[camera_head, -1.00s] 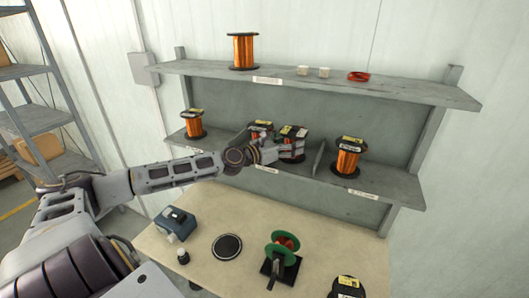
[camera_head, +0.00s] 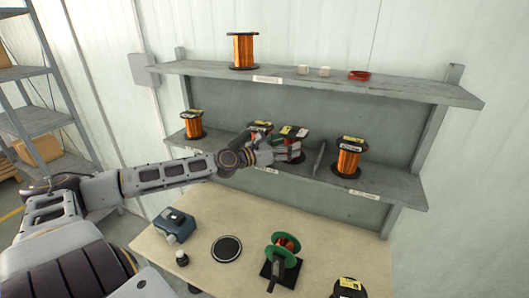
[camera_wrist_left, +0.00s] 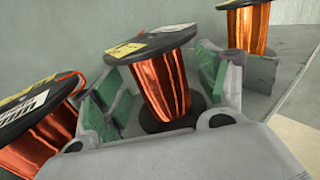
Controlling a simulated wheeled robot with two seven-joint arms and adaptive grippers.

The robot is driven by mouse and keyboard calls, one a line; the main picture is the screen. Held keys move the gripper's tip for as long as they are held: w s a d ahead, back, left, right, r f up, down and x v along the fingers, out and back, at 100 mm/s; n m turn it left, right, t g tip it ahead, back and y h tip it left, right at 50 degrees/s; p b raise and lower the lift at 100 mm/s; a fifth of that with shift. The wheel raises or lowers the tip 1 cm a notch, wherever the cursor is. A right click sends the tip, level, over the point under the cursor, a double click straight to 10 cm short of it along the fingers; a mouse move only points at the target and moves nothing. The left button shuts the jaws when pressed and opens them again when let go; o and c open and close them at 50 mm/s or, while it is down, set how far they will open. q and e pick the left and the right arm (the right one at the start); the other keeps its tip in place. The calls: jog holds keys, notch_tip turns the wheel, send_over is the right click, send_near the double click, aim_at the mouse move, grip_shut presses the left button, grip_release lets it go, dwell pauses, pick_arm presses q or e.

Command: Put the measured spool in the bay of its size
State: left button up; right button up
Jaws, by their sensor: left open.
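The copper spool (camera_head: 294,132) with a black flange and yellow label stands upright in the middle bay of the lower shelf (camera_head: 395,188). My left gripper (camera_head: 284,150) is open, with its fingers around this spool. In the left wrist view, the spool (camera_wrist_left: 162,85) stands between the green-padded fingers, with gaps at the pads. A second labelled spool (camera_head: 260,127) stands to its left in the same bay. Other labelled spools stand in the left bay (camera_head: 193,124) and right bay (camera_head: 348,158). My right gripper is out of view.
A divider (camera_head: 319,160) stands just right of the held-around spool. The table below holds a blue device (camera_head: 175,224), a black disc (camera_head: 226,248) and a green-flanged winder (camera_head: 284,246).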

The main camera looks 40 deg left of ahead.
aim_at(287, 143)
pick_arm(q)
jog(key=shift+s+a, duration=0.15)
jog(key=shift+s, duration=0.5)
jog(key=shift+s+a, duration=0.35)
jog(key=shift+s, duration=0.3)
jog(key=shift+p+v, duration=0.85)
jog(key=shift+v, duration=0.6)
jog(key=v, duration=0.3)
jog(key=shift+s+a, duration=0.1)
